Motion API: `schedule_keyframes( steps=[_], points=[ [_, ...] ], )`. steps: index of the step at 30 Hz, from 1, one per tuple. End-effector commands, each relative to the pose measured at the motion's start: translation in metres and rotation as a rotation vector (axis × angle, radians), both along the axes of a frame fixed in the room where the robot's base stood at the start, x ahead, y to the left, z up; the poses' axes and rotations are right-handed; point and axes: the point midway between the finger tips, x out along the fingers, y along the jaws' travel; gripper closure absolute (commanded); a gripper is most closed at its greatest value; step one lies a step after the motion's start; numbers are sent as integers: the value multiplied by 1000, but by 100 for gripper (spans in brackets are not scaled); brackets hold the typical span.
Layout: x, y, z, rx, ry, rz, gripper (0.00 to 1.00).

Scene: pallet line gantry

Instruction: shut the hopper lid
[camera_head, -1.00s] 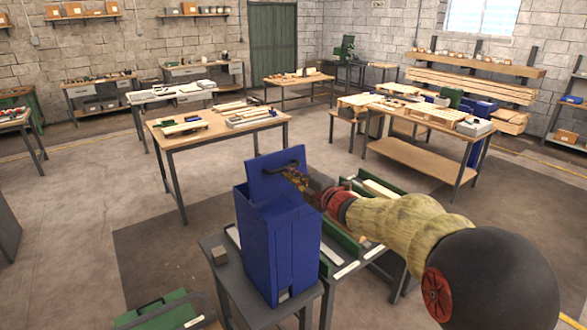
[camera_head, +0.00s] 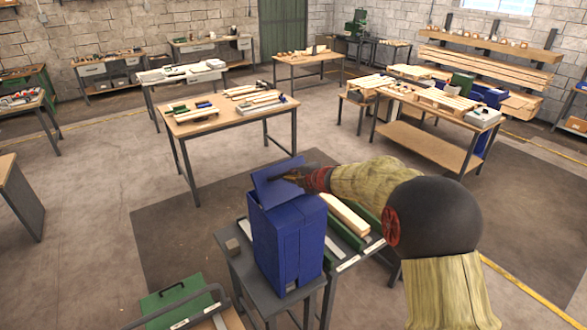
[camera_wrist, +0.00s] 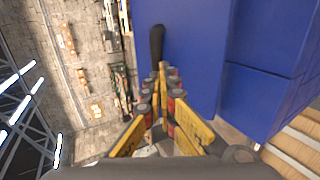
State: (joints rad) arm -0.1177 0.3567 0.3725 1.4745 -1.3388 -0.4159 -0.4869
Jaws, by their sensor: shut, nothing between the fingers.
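The blue hopper (camera_head: 296,245) stands on a small grey table in the middle of the head view. Its blue lid (camera_head: 268,188) is raised at a slant above the top, so the hopper is open. My gripper (camera_head: 290,177) reaches in from the right, at the lid's face near its handle. In the wrist view, the shut, empty fingers (camera_wrist: 163,82) point at the black lid handle (camera_wrist: 157,46), which lies just beyond their tips. Blue surfaces of the hopper (camera_wrist: 255,95) fill the right of that view. I cannot tell whether the fingers touch the handle or lid.
The grey table (camera_head: 243,268) also bears a small block (camera_head: 232,246). Green-sided rails with a pale timber (camera_head: 348,216) lie right of the hopper, under my arm. A green box (camera_head: 180,302) is at the front left.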

Motion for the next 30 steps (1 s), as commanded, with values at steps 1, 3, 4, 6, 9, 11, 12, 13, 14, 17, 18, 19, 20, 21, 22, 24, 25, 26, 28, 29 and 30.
schedule_keyframes(
  steps=[1, 3, 4, 6, 9, 11, 12, 13, 14, 17, 18, 19, 20, 21, 22, 24, 25, 26, 28, 29, 30],
  points=[
    [2, 2, 3, 0, 4, 0, 100],
    [5, 4, 3, 1, 2, 0, 100],
    [6, 5, 3, 1, 2, 0, 100],
    [9, 7, 2, 1, 2, 1, 100],
    [15, 11, 3, 2, 1, 1, 100],
    [18, 13, 2, 1, 1, 2, 100],
    [21, 15, 2, 2, 0, 1, 100],
    [23, 17, 1, 2, 0, 1, 100],
    [26, 19, 0, 2, 0, 1, 100],
    [35, 24, -4, 1, -1, 1, 100],
    [38, 26, -5, 1, -1, 1, 100],
    [41, 28, -7, 1, -1, 1, 100],
    [43, 29, -9, 1, -1, 1, 100],
    [46, 32, -11, 1, -1, 1, 100],
    [48, 33, -12, 1, -1, 1, 100],
    [54, 37, -16, 1, -1, 1, 100],
    [56, 38, -17, 2, -1, 2, 100],
    [58, 40, -18, 2, -1, 2, 100],
    [62, 43, -22, 2, -1, 2, 100],
    [64, 44, -23, 2, -1, 2, 100],
    [66, 45, -26, 2, -1, 2, 100]
  ],
)
